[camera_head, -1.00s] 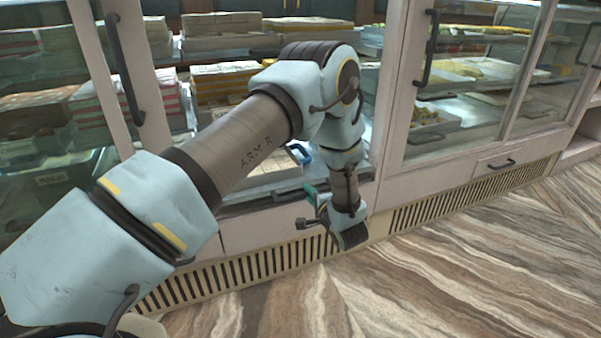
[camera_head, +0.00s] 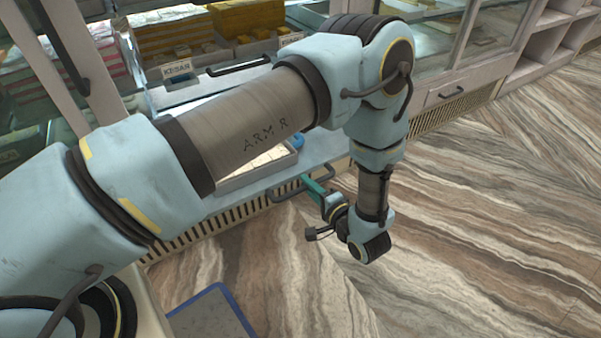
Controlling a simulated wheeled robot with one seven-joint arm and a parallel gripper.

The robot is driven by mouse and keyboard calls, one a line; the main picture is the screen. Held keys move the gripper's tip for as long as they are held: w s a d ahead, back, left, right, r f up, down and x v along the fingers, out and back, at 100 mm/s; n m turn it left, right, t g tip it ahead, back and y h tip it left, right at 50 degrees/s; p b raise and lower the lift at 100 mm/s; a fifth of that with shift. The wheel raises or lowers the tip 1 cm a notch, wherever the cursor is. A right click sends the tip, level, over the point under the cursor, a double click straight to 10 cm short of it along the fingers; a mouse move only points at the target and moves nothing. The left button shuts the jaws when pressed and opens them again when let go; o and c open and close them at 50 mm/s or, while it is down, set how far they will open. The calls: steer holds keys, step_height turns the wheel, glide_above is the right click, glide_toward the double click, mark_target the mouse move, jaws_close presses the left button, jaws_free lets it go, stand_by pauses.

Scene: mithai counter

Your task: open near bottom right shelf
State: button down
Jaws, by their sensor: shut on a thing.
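The bottom right shelf (camera_head: 325,150) of the near cabinet shows as a pale pull-out surface, partly hidden behind my arm. It sticks out past the cabinet front, above the slatted vent. A white tray with a pale block (camera_head: 287,161) stands on it. Its dark bar handle (camera_head: 284,194) runs along the front edge. My gripper (camera_head: 312,186), with teal fingers, is shut on the right part of this handle. The exact finger contact is small and partly hidden.
A higher shelf with a dark handle (camera_head: 238,69) holds sweet boxes (camera_head: 172,36). A slatted vent (camera_head: 220,222) runs along the cabinet base. A blue-edged grey panel (camera_head: 212,312) lies at the bottom. The striped floor (camera_head: 480,220) at right is clear.

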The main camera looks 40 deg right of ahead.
steer(key=shift+s, duration=0.4)
steer(key=c, duration=0.8)
jaws_free()
steer(key=shift+s, duration=0.1)
steer(key=p+v, duration=0.1)
steer(key=v, duration=0.9)
steer(key=shift+s, duration=0.3)
